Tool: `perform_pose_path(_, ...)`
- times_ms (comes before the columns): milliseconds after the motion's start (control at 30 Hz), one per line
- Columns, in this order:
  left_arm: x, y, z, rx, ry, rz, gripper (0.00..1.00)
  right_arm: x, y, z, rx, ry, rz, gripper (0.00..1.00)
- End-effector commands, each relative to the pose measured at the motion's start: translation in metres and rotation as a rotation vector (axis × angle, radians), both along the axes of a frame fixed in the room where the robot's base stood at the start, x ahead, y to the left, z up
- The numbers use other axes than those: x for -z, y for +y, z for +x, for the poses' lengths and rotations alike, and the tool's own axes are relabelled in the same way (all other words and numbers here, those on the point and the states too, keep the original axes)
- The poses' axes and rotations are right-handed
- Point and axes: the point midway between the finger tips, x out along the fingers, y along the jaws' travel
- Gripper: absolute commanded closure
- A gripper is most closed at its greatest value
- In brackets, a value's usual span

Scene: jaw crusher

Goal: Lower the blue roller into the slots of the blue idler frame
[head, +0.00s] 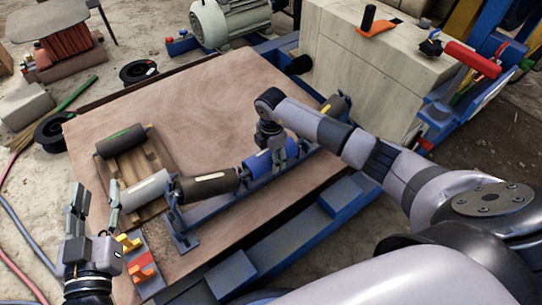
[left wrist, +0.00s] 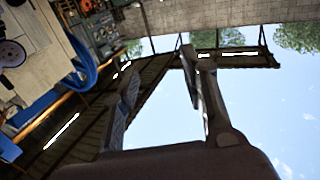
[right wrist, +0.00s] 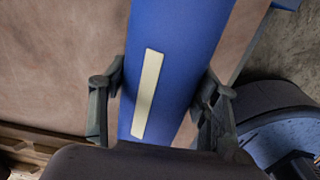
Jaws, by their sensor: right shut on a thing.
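The blue roller (head: 257,163) has a pale label strip, clear in the right wrist view (right wrist: 185,50). My right gripper (head: 279,150) is shut on it from above, with a finger on each side in the right wrist view (right wrist: 165,85). The roller lies lengthwise over the middle of the blue idler frame (head: 243,202), between two dark rollers. I cannot tell whether its ends sit in the slots, as the gripper and neighbouring rollers hide them. My left gripper (head: 95,190) is open and empty at the lower left, its fingers apart in the left wrist view (left wrist: 160,75).
One dark roller (head: 208,184) is at the frame's near end, another (head: 337,106) at its far end. A dark roller (head: 121,141) and a grey roller (head: 140,190) lie on a wooden pallet (head: 152,153). The wooden board (head: 205,105) has free room behind the frame.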

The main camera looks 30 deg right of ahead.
Motion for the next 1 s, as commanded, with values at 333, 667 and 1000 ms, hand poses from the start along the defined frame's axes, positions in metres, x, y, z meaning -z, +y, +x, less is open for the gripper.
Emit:
perform_pose_path(333, -0.006, -0.001, 0.000, 0.002, -0.035, -0.010, 0.60, 0.002, 0.000, 0.001, 0.000, -0.004, 0.002, 1.00)
perform_pose_path(667, -0.012, -0.002, -0.001, 0.004, -0.070, -0.020, 0.60, 0.004, 0.000, 0.001, 0.000, -0.004, 0.002, 1.00)
perform_pose_path(1000, -0.020, -0.003, -0.001, 0.007, -0.113, -0.030, 0.60, 0.007, 0.000, 0.001, 0.000, -0.004, 0.002, 1.00)
